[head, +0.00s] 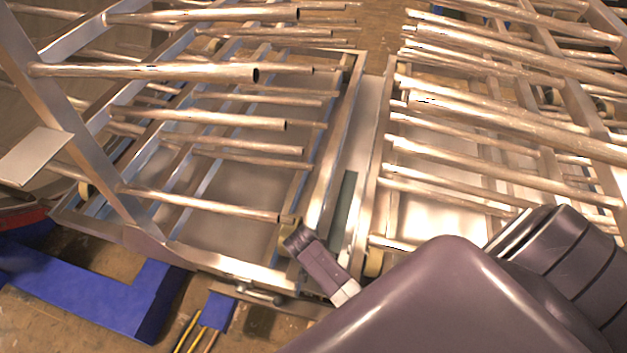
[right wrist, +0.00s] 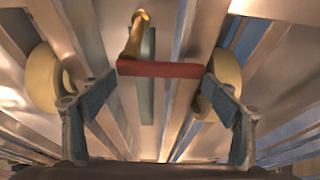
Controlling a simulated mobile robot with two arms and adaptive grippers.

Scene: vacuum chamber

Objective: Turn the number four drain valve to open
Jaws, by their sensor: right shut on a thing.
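The red valve handle (right wrist: 160,69) is a straight flat bar lying crosswise in the right wrist view. It joins a brass stem (right wrist: 134,35) at its left end. My right gripper (right wrist: 161,77) has its two fingers at the two ends of the bar and is shut on it. No number shows on the valve. In the head view my dark right arm covers the lower right, and the handle cannot be made out there. My left gripper is not in view.
Two metal racks with rows of tubes (head: 200,118) stand side by side, with a narrow gap between them. Beige rollers (right wrist: 42,80) and (right wrist: 222,82) flank the handle. A blue frame (head: 105,298) lies at lower left, and yellow cables (head: 188,330) stand near it.

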